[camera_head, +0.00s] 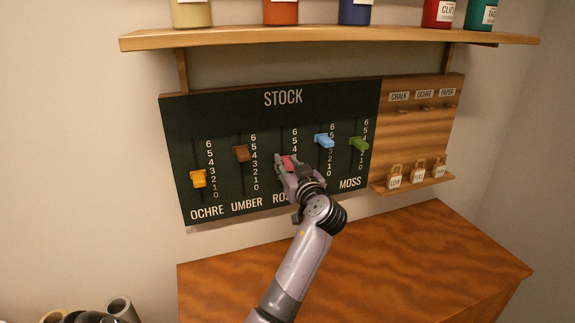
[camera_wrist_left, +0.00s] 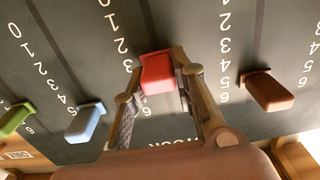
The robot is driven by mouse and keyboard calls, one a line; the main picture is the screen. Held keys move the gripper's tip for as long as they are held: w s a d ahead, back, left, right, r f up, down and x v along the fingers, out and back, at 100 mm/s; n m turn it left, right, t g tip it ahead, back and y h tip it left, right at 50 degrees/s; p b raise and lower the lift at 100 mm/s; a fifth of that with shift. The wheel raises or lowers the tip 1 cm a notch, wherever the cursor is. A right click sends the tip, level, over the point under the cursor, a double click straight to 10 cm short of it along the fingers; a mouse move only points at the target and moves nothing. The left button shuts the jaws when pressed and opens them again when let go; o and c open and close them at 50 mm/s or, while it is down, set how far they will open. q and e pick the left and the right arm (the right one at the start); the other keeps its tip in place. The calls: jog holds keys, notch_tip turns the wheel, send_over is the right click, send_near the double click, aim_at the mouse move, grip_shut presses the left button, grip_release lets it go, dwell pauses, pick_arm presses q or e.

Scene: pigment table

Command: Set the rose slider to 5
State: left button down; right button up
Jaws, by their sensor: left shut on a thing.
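The rose slider's red-pink knob (camera_head: 287,162) is on the dark STOCK board (camera_head: 225,115), below the visible 6, 5 and 4 of its scale. My left gripper (camera_head: 289,168) is shut on this knob. In the left wrist view the red knob (camera_wrist_left: 158,74) sits between the two fingertips of my left gripper (camera_wrist_left: 157,84), one on each side. There its scale runs upside down, with 1, 2 and 3 beside or above the knob. A finger hides part of the scale, so I cannot read the exact setting. My right gripper is not in view.
The brown umber knob (camera_head: 241,153) and blue knob (camera_head: 324,141) flank the rose slider closely. The ochre knob (camera_head: 198,179) and green moss knob (camera_head: 359,144) stand farther out. A bottle shelf (camera_head: 330,37) is above; the wooden tabletop (camera_head: 400,265) below is clear.

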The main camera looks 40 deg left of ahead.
aim_at(282, 141)
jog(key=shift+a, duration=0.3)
pick_arm(q)
notch_tip(282, 141, up, 5)
jog(key=shift+r, duration=0.1)
jog(key=c, duration=1.3)
grip_release()
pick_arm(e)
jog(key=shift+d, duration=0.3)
pick_arm(q)
jog(key=v, duration=1.2)
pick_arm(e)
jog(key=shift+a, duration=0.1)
